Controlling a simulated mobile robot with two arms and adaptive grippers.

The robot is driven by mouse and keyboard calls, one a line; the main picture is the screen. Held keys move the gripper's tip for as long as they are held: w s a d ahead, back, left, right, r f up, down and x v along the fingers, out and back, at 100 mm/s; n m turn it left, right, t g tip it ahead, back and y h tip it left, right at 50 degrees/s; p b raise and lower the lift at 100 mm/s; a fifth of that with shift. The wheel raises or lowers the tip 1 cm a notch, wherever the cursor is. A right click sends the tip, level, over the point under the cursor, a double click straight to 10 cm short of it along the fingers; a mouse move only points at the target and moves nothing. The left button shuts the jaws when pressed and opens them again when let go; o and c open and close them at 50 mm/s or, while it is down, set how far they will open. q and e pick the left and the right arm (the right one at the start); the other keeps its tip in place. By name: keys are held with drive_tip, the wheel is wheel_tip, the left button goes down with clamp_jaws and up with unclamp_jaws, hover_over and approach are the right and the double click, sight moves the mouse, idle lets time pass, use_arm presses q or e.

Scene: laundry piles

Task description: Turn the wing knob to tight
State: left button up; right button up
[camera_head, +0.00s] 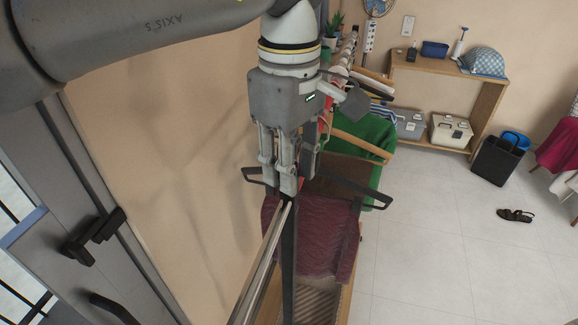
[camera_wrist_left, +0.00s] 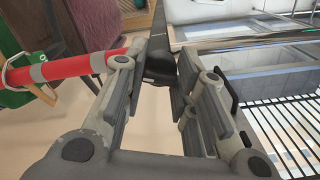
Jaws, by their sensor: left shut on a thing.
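My left gripper (camera_head: 287,188) points down at the top of a dark upright post (camera_head: 289,262), where a metal rail (camera_head: 262,262) meets it. In the left wrist view its fingers (camera_wrist_left: 158,80) close around a dark part at the post's end, which appears to be the wing knob (camera_wrist_left: 157,64). The fingers hide most of this part, and its turn angle cannot be read. A red tube with grey bands (camera_wrist_left: 68,68) runs just left of the fingers. My right gripper is in neither view.
A maroon cloth (camera_head: 325,235) and a green garment (camera_head: 372,135) hang near the post. A dark hanger (camera_head: 350,196) sits right beside the gripper. A grey door with a dark handle (camera_head: 92,236) is at left. Open tiled floor (camera_head: 440,255) lies at right, with a sandal (camera_head: 515,215).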

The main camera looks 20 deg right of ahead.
use_arm(q)
drive_tip(key=n+b, duration=0.2)
drive_tip(key=n, duration=0.2)
drive_tip(key=shift+n, duration=0.3)
drive_tip(key=n+b, duration=0.2)
drive_tip(key=n, duration=0.4)
drive_tip(key=n+b, duration=0.2)
drive_tip(key=n, duration=0.3)
drive_tip(key=shift+n, duration=0.4)
drive_tip(key=n+b, duration=0.1)
drive_tip(key=n, duration=0.4)
drive_tip(key=shift+r+n+b, duration=0.1)
drive_tip(key=shift+n+b, duration=0.2)
drive_tip(key=o, duration=1.1)
drive_tip(key=shift+c, duration=0.2)
